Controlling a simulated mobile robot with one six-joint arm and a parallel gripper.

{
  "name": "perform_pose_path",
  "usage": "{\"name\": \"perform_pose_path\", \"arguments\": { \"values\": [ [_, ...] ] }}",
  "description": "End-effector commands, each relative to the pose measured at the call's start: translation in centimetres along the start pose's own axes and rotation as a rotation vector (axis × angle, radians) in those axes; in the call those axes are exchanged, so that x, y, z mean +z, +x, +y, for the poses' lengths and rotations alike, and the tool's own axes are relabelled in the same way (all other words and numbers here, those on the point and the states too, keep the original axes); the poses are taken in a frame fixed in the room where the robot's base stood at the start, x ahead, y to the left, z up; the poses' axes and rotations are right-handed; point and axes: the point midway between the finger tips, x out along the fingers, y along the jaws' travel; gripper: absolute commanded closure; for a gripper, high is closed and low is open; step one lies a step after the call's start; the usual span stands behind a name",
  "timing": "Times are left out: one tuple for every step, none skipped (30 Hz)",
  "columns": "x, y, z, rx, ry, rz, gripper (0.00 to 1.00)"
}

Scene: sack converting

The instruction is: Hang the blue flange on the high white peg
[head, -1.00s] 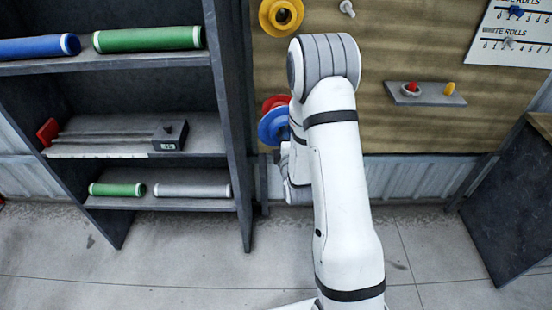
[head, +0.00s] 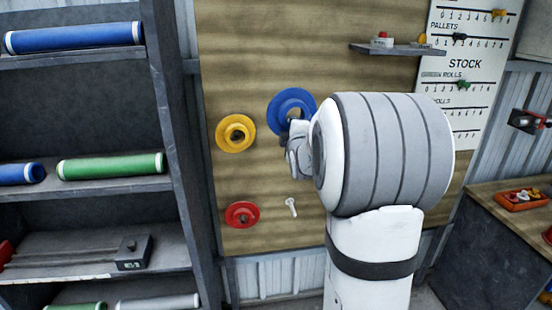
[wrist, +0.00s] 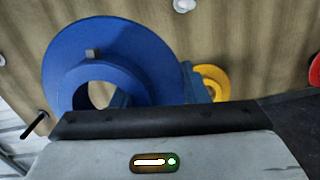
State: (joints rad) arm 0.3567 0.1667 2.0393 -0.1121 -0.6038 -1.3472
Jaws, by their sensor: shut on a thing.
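The blue flange (head: 291,104) is held up in front of the wooden board, right of the yellow flange and slightly higher. It also shows large in the wrist view (wrist: 70,60), its round hole facing the camera. My gripper (head: 294,141) is shut on its lower part; the exact grip is partly hidden. One white peg (head: 291,206) stands bare on the board, below the blue flange and beside the red flange. A white peg (wrist: 183,4) also shows at the top edge of the wrist view. No higher white peg is visible in the head view; flange and gripper cover that area.
A yellow flange (head: 236,133) and a red flange (head: 242,214) hang on the board to the left. A small shelf (head: 400,49) juts out at upper right. A dark rack (head: 178,150) with rolls stands at left. A bench (head: 480,190) is at right.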

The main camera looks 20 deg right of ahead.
Motion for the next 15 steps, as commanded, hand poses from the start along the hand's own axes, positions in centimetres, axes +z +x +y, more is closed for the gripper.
{"name": "perform_pose_path", "arguments": {
  "values": [
    [0.5,-0.5,3.2,0.016,0.001,-0.013,1.00],
    [0.8,-0.7,4.4,0.017,0.002,-0.022,1.00],
    [1.2,-1.1,6.0,0.018,0.003,-0.034,1.00],
    [1.6,-1.4,7.1,0.019,0.005,-0.043,1.00],
    [1.8,-1.7,8.3,0.019,0.006,-0.051,1.00],
    [2.3,-2.2,9.9,0.021,0.009,-0.064,1.00],
    [2.6,-2.6,11.0,0.021,0.011,-0.074,1.00],
    [2.9,-3.0,12.1,0.021,0.012,-0.083,1.00],
    [3.2,-3.6,13.7,0.023,0.014,-0.095,1.00],
    [3.6,-4.0,14.8,0.023,0.016,-0.105,1.00],
    [3.9,-4.5,15.9,0.025,0.018,-0.115,1.00],
    [4.2,-5.2,17.4,0.026,0.020,-0.128,1.00],
    [4.4,-5.7,18.5,0.027,0.022,-0.137,1.00],
    [4.7,-6.2,19.6,0.027,0.023,-0.148,1.00],
    [5.0,-7.0,21.1,0.029,0.025,-0.162,1.00]
  ]
}}
